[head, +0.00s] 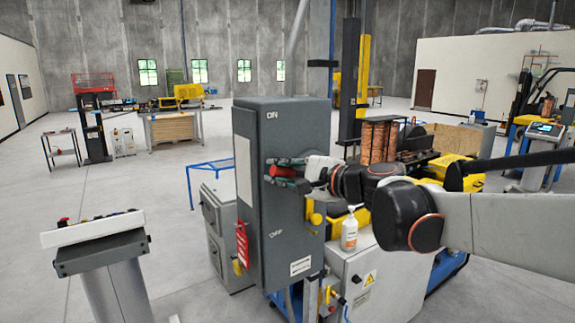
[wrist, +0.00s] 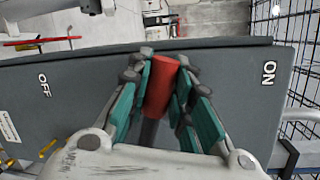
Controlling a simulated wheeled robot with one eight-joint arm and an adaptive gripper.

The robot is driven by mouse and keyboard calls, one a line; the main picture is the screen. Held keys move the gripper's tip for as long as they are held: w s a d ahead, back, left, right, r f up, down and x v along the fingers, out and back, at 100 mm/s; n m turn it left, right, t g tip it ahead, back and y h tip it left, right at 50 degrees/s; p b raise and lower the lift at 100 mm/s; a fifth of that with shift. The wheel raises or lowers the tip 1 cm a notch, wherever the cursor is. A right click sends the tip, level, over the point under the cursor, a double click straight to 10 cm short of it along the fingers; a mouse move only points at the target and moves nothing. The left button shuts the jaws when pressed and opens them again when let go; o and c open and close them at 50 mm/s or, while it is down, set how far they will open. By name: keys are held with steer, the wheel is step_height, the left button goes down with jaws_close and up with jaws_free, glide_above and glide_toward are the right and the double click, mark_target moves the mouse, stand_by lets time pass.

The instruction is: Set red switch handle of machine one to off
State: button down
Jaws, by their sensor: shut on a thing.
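The grey switch box (head: 285,130) stands near the middle of the head view, with ON lettered at the top of its face and OFF lower down. Its red switch handle (wrist: 162,85) sits between the teal finger pads in the wrist view, roughly midway between OFF at left and ON at right. My gripper (head: 283,171) reaches in from the right at the box face and is shut on the handle. In the head view only a little red of the handle (head: 286,173) shows between the fingers; the handle's base is mostly hidden.
A yellow part (head: 315,213) sticks out of the box's right side below my gripper. A pump bottle (head: 349,232) stands on a white cabinet (head: 365,280) beneath my arm. A control console (head: 100,250) stands at left. Open floor lies behind it.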

steer(key=f+n+h+b, duration=0.1)
steer(key=f+n, duration=0.1)
steer(key=f, duration=0.1)
steer(key=f+n+h+b, duration=0.1)
steer(key=f+n, duration=0.2)
steer(key=f+n+h+b, duration=0.1)
steer(key=f+n+b, duration=0.1)
steer(key=f, duration=0.1)
steer(key=shift+w+d+f, duration=0.2)
steer(key=shift+d+f, duration=0.1)
steer(key=shift+w+d+f+n+t+h+b, duration=0.3)
steer(key=shift+d+f+n+b, duration=0.2)
steer(key=shift+f+n, duration=0.25)
steer(key=shift+w+d+f+n+t+h+b, duration=0.25)
steer(key=shift+d+f+n+b, duration=0.2)
steer(key=shift+f+n, duration=0.25)
steer(key=c, duration=1.4)
jaws_free()
steer(key=shift+r, duration=0.1)
steer(key=v, duration=1.2)
